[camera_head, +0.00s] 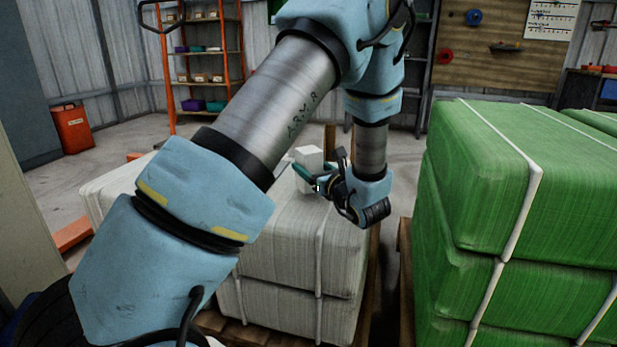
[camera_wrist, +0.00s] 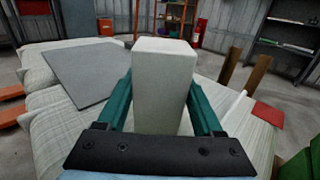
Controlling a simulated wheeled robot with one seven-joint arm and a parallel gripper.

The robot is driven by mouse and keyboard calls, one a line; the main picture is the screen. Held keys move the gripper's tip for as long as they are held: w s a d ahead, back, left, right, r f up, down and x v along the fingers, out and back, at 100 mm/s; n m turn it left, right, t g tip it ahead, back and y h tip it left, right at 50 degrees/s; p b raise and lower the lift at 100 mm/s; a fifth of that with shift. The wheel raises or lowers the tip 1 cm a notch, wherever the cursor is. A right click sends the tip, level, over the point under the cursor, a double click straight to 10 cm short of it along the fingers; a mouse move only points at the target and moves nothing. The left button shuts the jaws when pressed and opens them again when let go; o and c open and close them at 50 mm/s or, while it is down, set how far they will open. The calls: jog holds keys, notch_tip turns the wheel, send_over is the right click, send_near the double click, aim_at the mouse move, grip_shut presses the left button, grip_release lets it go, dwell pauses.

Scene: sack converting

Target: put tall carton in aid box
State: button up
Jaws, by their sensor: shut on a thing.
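The tall carton (camera_head: 309,157) is a plain whitish upright block above the white wrapped bales. In the wrist view the tall carton (camera_wrist: 160,72) stands between the two teal fingers, which press on its left and right sides. My gripper (camera_head: 311,176) is shut on it; the wrist view also shows my gripper (camera_wrist: 160,104). The carton's lower part is hidden by the gripper, and I cannot tell whether it touches the bale. I cannot make out an aid box for certain in either view.
White bales (camera_head: 285,235) lie below my gripper, with a grey flat panel (camera_wrist: 85,70) on them. A red flat thing (camera_wrist: 268,114) lies at the right. Green bales (camera_head: 520,190) stand high at the right. Orange shelving (camera_head: 203,60) and a red bin (camera_head: 73,128) are behind.

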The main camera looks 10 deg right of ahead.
jog(key=shift+f, duration=0.95)
jog(key=shift+f, duration=0.2)
jog(key=o, duration=1.3)
jog(key=shift+o, duration=0.2)
